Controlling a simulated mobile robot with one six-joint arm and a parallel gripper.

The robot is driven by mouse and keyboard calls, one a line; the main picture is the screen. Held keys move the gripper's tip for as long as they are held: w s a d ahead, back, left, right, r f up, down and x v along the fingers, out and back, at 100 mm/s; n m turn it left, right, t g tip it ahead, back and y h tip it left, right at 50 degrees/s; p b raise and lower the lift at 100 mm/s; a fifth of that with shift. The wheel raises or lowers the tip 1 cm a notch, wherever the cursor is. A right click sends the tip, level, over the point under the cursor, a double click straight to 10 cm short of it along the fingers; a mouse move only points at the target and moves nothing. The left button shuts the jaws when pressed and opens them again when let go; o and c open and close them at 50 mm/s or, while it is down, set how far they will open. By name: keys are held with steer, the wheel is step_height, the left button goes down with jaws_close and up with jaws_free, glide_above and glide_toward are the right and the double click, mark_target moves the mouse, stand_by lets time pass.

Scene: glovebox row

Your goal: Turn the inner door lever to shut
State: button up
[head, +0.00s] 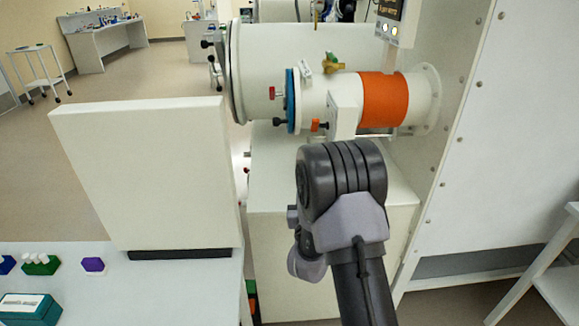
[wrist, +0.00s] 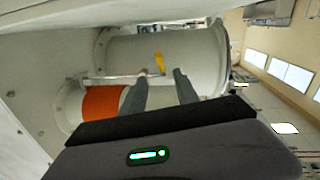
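A small white cylinder chamber with an orange band (head: 384,100) lies on its side, with a blue-ringed door (head: 291,100) at its left end. A small orange-red handle (head: 319,125) and a red knob (head: 273,93) sit near that door. A yellow-green handle (head: 332,63) stands above the chamber. I cannot tell which of these is the inner door lever. In the wrist view a yellow handle (wrist: 160,62) shows just beyond the fingertips of my gripper (wrist: 161,74), whose fingers are apart with nothing visibly held. In the head view my arm hides the gripper.
A larger white cylinder (head: 262,70) lies behind the small chamber. The glovebox wall (head: 490,130) stands at right, with a lit control box (head: 397,20) above. A large white panel (head: 150,170) stands at left on a bench with small coloured items.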

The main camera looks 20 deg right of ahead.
steer(key=b+x, duration=0.2)
steer(key=x, duration=1.1)
steer(key=shift+d+f, duration=0.1)
steer(key=shift+w+d, duration=0.25)
steer(key=shift+w, duration=0.35)
jaws_close()
